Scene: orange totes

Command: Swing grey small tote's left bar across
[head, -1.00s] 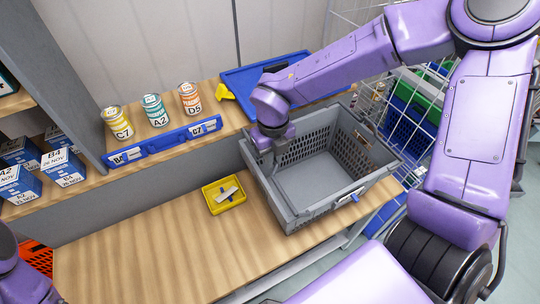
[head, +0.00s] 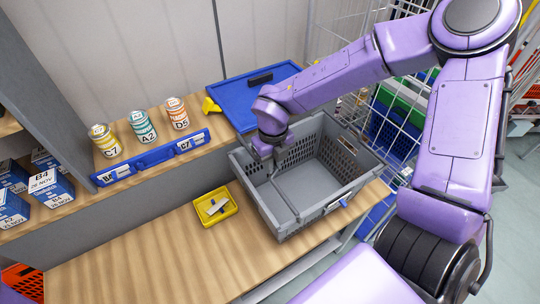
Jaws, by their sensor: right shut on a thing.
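The grey small tote (head: 345,195) stands on the wooden bench at the right of the head view, open at the top and empty apart from the bar. Its left bar (head: 285,198) is a grey rod running from back to front just inside the left wall. My right gripper (head: 271,168) reaches down over the tote's back left part and is shut on the left bar near its back end. The wrist hides part of the tote's back rim, and the fingertips are small and partly hidden. My left gripper is out of view.
A yellow tray (head: 233,208) with small items sits left of the tote. Behind are a blue tray (head: 240,90), a blue rail (head: 150,160) and several cans (head: 143,127) on a shelf. A wire cage (head: 410,110) stands right. The bench's left part is clear.

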